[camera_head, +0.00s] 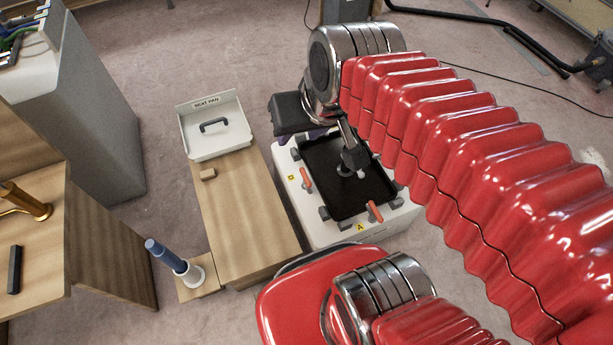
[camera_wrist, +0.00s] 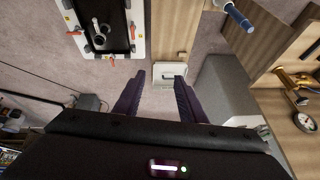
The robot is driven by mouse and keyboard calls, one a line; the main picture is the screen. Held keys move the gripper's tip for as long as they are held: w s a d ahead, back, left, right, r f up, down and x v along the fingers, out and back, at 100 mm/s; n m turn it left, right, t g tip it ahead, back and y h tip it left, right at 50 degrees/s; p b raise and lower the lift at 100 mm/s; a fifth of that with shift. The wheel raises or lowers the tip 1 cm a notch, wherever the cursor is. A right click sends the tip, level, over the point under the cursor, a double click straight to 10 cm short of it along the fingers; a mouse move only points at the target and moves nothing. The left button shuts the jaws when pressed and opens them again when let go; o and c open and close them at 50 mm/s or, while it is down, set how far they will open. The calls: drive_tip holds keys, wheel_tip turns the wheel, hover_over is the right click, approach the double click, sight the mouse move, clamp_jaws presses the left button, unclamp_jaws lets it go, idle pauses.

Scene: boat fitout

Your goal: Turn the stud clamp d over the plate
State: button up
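The black plate (camera_head: 332,183) lies on top of a white box (camera_head: 330,234). Stud clamp d (camera_head: 306,178), with an orange handle, is at the plate's left edge beside the yellow D label. Its handle runs roughly along that edge, beside the plate. Another orange-handled clamp (camera_head: 374,211) stands at the near edge by the A label. The plate also shows at the upper left of the wrist view (camera_wrist: 118,36). My gripper (camera_wrist: 157,79) is open and empty, with its dark fingers apart. In the head view its black body is above the box's far left side, away from clamp d.
A wooden bench (camera_head: 245,215) with a white seat pan box (camera_head: 215,128) stands left of the white box. Grey fittings (camera_head: 355,158) stand on the plate. Carpet lies open beyond the bench.

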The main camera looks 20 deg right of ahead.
drive_tip(key=w+f+m+y, duration=0.2)
drive_tip(key=w+f+m, duration=0.45)
drive_tip(key=w, duration=0.35)
drive_tip(key=w+f+m+y, duration=0.2)
drive_tip(key=w+f+m, duration=0.4)
drive_tip(key=w, duration=0.5)
drive_tip(key=m+h, duration=0.2)
drive_tip(key=m, duration=1.6)
hover_over(306, 176)
drive_tip(key=s, duration=0.2)
wheel_tip(306, 176, down, 32)
drive_tip(key=s+d+f+m, duration=0.1)
drive_tip(key=s+f+m, duration=0.1)
drive_tip(key=f, duration=0.3)
drive_tip(key=s+d+f+m, duration=0.1)
drive_tip(key=s+f+m, duration=0.1)
drive_tip(key=f, duration=0.4)
drive_tip(key=shift+d+m+g+h, duration=0.3)
drive_tip(key=shift+d+m+g, duration=0.1)
drive_tip(key=shift+m, duration=0.05)
drive_tip(key=shift+f, duration=0.1)
drive_tip(key=shift+x, duration=6.8)
